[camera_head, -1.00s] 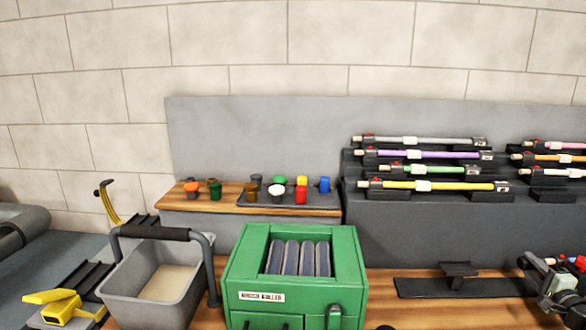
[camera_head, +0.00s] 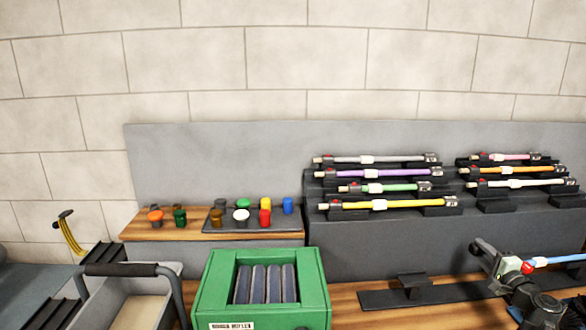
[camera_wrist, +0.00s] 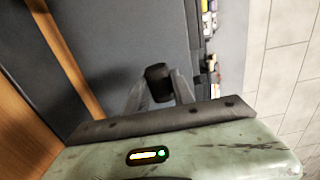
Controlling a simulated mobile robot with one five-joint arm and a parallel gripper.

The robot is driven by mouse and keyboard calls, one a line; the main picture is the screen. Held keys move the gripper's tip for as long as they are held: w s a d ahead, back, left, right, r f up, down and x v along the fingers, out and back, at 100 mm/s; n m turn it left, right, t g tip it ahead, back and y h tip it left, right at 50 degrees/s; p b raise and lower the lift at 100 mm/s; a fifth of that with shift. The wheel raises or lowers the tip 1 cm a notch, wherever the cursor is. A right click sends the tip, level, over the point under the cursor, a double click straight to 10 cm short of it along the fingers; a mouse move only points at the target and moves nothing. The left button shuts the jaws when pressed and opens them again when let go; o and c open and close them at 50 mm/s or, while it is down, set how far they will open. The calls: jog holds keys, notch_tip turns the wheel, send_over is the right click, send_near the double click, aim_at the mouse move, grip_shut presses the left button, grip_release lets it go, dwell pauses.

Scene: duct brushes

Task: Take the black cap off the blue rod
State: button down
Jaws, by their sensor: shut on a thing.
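My gripper (camera_wrist: 160,93) is shut on a small black cap (camera_wrist: 158,75), which sits between the two grey fingertips in the wrist view. In the head view my gripper (camera_head: 481,249) is at the lower right, tipped up and left, with a dark piece at its tip. The blue rod (camera_head: 561,260) lies at the right edge of the head view, with a pale collar and a red part at its left end. My arm hides part of that end. No blue rod shows beside the cap in the wrist view.
A stepped grey rack (camera_head: 340,240) holds several coloured rods behind the bench. A low black stand (camera_head: 412,282) is left of my gripper. A green box (camera_head: 208,295), a grey basket (camera_head: 82,298) and a tray of coloured cups (camera_head: 248,226) stand further left.

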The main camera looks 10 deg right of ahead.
jog(key=shift+f, duration=0.1)
dwell(0.3)
jog(key=shift+m, duration=1.2)
jog(key=shift+a+m+y, duration=0.3)
jog(key=shift+a+m, duration=0.1)
jog(key=shift+m, duration=0.6)
jog(key=s+d+r+m+p, duration=0.3)
jog(key=s+r+m+p, duration=0.3)
jog(key=m, duration=0.8)
notch_tip(320, 180, up, 3)
jog(key=p, duration=0.2)
jog(key=shift+p, duration=0.35)
jog(key=shift+s, duration=0.1)
